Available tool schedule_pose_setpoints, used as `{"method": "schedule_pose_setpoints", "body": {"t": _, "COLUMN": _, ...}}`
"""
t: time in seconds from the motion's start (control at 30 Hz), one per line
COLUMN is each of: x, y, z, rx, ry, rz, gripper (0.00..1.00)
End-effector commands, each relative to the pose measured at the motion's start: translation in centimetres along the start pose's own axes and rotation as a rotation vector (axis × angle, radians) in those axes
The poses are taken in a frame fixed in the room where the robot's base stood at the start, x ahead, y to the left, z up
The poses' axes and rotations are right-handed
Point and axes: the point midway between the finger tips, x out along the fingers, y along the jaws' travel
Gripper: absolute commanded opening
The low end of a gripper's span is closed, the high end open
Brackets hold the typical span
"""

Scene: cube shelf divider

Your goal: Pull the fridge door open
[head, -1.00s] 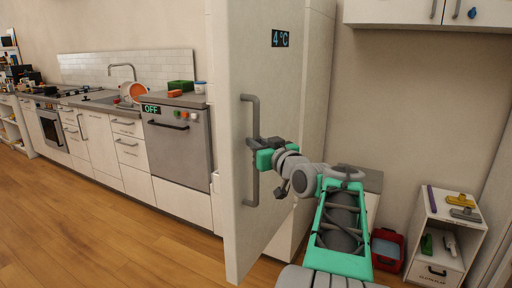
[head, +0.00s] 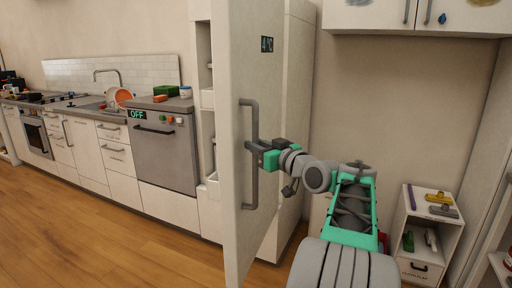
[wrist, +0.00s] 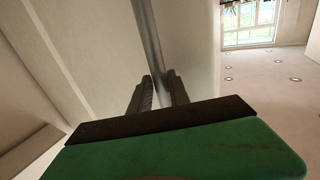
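The white fridge door (head: 264,90) stands ajar in the middle of the head view, turned nearly edge-on, with a "4°C" display near its top. Its long grey vertical handle (head: 254,190) also shows in the wrist view (wrist: 148,40), running down between the two fingers. My gripper (head: 254,147) is at the middle of the handle, with a finger on each side of it and closed around it. White inner shelves (head: 208,98) show in the gap at the door's left. Most of the fridge's inside is hidden behind the door.
A counter with a dishwasher (head: 165,150) marked OFF, sink and stove stands to the left. A small white cabinet (head: 422,235) with brushes on top stands at right, under a wall cupboard (head: 420,15). The wooden floor (head: 110,240) at left is clear.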

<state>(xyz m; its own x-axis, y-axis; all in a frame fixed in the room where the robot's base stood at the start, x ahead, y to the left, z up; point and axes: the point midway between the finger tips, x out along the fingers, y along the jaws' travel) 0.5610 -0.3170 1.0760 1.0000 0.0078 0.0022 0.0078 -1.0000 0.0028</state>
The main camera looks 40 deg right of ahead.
Motion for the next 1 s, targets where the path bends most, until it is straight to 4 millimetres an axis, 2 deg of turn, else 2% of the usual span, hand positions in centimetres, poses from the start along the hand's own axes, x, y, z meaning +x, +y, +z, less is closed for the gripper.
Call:
{"method": "schedule_pose_setpoints", "body": {"t": 0.03, "x": 0.0, "y": 0.0, "z": -0.1, "rx": -0.002, "ry": 0.002, "rz": 0.001, "gripper": 0.24}}
{"method": "schedule_pose_setpoints", "body": {"t": 0.23, "x": 0.1, "y": -0.1, "z": 0.0, "rx": 0.000, "ry": 0.000, "rz": -0.003, "gripper": 0.40}}
{"method": "schedule_pose_setpoints", "body": {"t": 0.5, "x": -0.3, "y": -0.1, "z": 0.1, "rx": 0.001, "ry": -0.001, "rz": -0.003, "gripper": 0.40}}
{"method": "schedule_pose_setpoints", "body": {"t": 0.57, "x": -1.0, "y": 0.0, "z": 0.0, "rx": 0.001, "ry": -0.001, "rz": 0.000, "gripper": 0.40}}
{"method": "schedule_pose_setpoints", "body": {"t": 0.8, "x": -5.9, "y": 0.1, "z": 0.0, "rx": 0.000, "ry": -0.001, "rz": 0.003, "gripper": 0.40}}
{"method": "schedule_pose_setpoints", "body": {"t": 1.0, "x": -7.8, "y": -0.1, "z": 0.0, "rx": 0.001, "ry": 0.000, "rz": -0.001, "gripper": 0.40}}
